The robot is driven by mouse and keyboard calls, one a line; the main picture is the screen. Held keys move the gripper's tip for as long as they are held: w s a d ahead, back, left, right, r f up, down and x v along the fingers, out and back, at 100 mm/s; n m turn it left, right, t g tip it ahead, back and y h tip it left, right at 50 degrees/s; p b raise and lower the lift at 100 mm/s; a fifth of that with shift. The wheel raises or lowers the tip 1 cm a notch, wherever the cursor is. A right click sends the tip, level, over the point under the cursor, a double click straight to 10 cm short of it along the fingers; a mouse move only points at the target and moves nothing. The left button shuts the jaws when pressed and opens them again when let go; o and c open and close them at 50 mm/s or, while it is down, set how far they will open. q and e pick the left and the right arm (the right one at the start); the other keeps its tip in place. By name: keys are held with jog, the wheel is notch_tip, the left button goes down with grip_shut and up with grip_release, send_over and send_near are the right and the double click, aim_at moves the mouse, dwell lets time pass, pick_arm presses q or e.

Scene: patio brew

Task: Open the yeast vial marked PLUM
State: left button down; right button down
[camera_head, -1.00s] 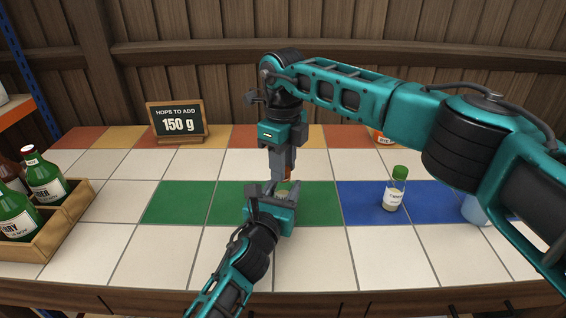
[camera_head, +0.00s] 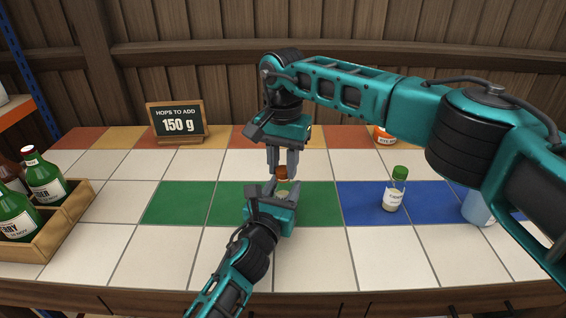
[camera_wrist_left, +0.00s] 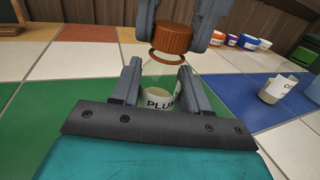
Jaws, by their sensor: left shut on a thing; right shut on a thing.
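The PLUM vial (camera_wrist_left: 160,98) stands upright between the fingers of my left gripper (camera_wrist_left: 160,80). Its white label shows part of the name in the left wrist view. In the head view, my left gripper (camera_head: 282,187) is shut on the vial above the green tiles, and the fingers hide much of the glass. My right gripper (camera_head: 282,173) points down from above and is shut on the orange-brown cap (camera_wrist_left: 172,38). A thin ring of the same colour (camera_wrist_left: 167,58) shows just below the cap, over the vial's mouth. I cannot tell whether the cap is clear of the neck.
A green-capped vial (camera_head: 394,190) stands on the blue tiles to the right, with a pale blue container (camera_head: 478,208) beyond it. A wooden crate of bottles (camera_head: 62,212) is at the left. A chalkboard (camera_head: 177,122) reading 150 g stands at the back. The front white tiles are clear.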

aim_at(283, 169)
jog(key=shift+r, duration=0.15)
dwell(0.6)
jog(key=shift+r, duration=0.95)
jog(key=shift+r, duration=2)
pick_arm(q)
jog(key=shift+c, duration=2.4)
grip_release()
